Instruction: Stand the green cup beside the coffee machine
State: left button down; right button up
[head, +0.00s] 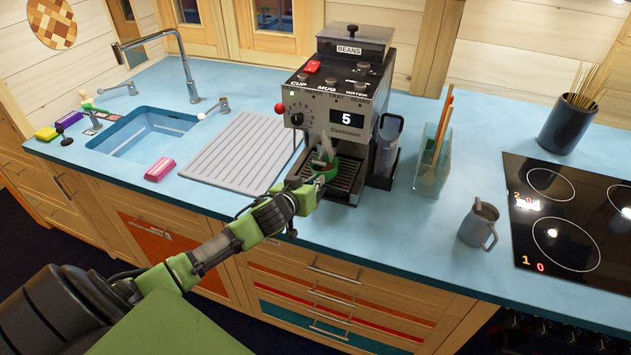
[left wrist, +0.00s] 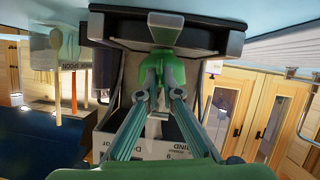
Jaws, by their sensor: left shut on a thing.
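The coffee machine (head: 338,90) stands at the back of the blue counter, with a lit display reading 5. The green cup (head: 330,171) is at the front of the machine, under its spout area and over the drip tray (head: 347,183). My left gripper (head: 318,178) reaches in from the left and is shut on the cup. In the left wrist view, which is upside down, the cup (left wrist: 167,62) sits between both fingertips (left wrist: 163,82) at the dark tray. Whether the cup touches the tray cannot be told. My right gripper is out of view.
A ribbed drainboard (head: 240,148) and sink (head: 150,135) lie left of the machine. A glass utensil holder (head: 431,160) stands close on its right, then a grey jug (head: 478,225) and a black hob (head: 568,215).

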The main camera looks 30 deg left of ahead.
aim_at(423, 242)
jog(key=k+l, duration=0.15)
jog(key=k, duration=0.2)
jog(key=k+l+u, duration=0.1)
jog(key=k, duration=0.25)
jog(key=i+l, duration=0.1)
jog(key=l, duration=0.25)
jog(key=i+l, duration=0.15)
jog(key=l, duration=0.25)
jog(key=i+l+z, duration=0.1)
jog(key=l, duration=0.25)
jog(key=i+l, duration=0.15)
jog(key=l, duration=0.25)
